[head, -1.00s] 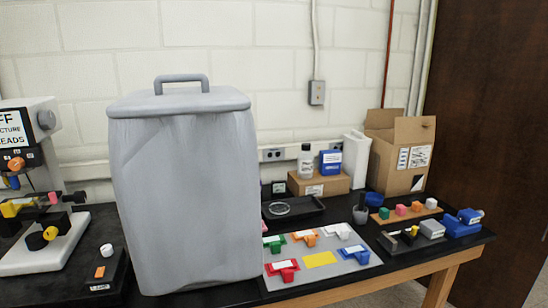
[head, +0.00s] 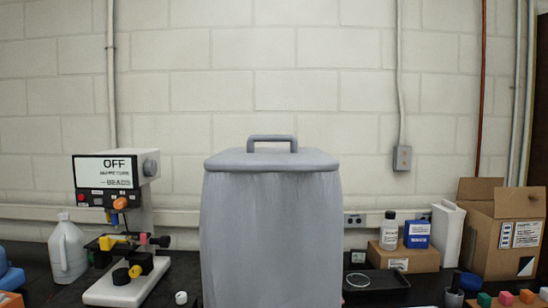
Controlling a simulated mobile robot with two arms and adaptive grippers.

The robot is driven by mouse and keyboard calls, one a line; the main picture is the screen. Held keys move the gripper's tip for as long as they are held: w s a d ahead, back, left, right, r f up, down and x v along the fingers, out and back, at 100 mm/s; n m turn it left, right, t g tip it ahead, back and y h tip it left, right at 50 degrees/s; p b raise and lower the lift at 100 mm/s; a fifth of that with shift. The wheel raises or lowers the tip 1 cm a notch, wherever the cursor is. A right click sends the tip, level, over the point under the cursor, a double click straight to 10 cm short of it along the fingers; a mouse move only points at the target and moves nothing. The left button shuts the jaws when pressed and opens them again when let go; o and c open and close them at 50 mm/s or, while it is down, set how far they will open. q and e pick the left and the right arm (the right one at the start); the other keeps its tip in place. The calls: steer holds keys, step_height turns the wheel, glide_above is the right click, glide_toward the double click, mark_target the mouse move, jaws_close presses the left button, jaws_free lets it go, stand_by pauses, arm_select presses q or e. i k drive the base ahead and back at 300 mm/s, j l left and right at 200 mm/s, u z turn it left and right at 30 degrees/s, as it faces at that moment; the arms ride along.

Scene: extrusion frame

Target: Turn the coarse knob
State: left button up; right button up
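A white bench instrument (head: 140,215) stands at the left of the head view, with a screen reading "OFF" (head: 105,172). It carries several knobs: a grey one (head: 150,167) on the head's side, an orange one (head: 120,203) under the screen, a pink one (head: 143,240), and black ones with yellow parts lower down (head: 120,275). No readable label shows which is the coarse knob. Neither of my grippers is in view.
A tall grey lidded bin (head: 270,235) fills the middle foreground and hides the table behind it. A white jug (head: 67,250) stands left of the instrument. At the right are a black tray (head: 375,280), a bottle (head: 389,230) and an open cardboard box (head: 503,230).

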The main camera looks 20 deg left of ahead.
mark_target(164, 242)
steer(key=u, duration=1.45)
